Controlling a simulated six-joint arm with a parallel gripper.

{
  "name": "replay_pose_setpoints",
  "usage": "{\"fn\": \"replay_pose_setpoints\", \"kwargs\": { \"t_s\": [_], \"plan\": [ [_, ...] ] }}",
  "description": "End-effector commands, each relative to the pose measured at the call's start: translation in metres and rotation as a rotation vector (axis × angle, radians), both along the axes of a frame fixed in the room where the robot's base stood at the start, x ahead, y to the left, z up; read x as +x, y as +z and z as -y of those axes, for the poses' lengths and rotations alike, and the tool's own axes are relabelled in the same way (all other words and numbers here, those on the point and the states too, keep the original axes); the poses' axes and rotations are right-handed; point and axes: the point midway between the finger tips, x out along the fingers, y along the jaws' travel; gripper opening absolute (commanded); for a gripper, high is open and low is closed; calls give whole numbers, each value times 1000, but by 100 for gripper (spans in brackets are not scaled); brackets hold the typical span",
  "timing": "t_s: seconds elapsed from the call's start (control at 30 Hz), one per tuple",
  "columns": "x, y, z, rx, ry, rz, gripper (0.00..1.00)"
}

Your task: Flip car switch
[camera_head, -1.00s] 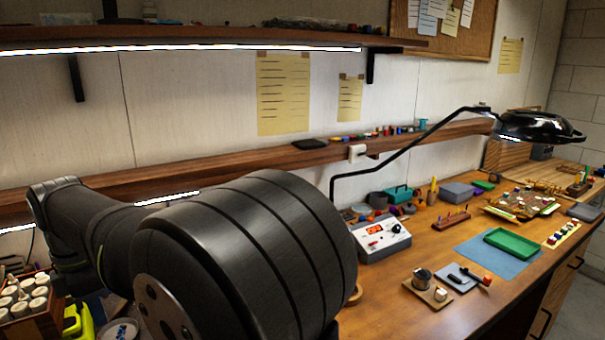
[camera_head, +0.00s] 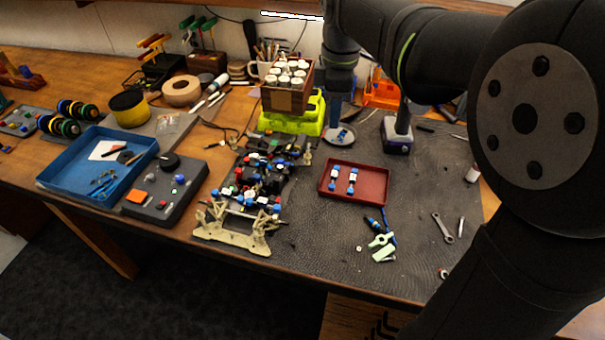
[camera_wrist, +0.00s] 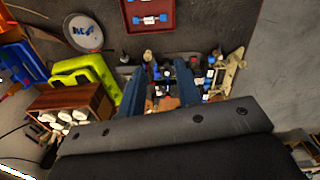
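The RC car chassis (camera_head: 262,182) lies on the dark mat in the head view, with black, blue and red parts and a beige suspension end towards the front edge. Its switch is too small to make out. My gripper (camera_head: 335,112) shows blue fingers behind and to the right of the car, near the yellow-green stand. In the wrist view my gripper (camera_wrist: 160,72) is open, its two blue fingers apart with nothing held. Part of the car (camera_wrist: 214,76) shows beyond and between the fingers; my gripper body hides the rest.
A yellow-green stand (camera_head: 292,123) bears a wooden crate (camera_head: 284,102) of white-capped bottles behind the car. A red tray (camera_head: 355,196) lies right of the car. A grey control box (camera_head: 163,194) and blue tray (camera_head: 72,180) lie left. My arm covers the right side.

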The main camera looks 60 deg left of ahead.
Motion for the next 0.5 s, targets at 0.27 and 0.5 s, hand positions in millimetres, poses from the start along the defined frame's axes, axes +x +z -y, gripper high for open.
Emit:
{"fn": "replay_pose_setpoints", "kwargs": {
  "t_s": [0.27,0.5],
  "plan": [
    [-35,-8,0,28,-499,-49,31],
    [-65,-15,2,29,-973,-109,31]
  ]
}}
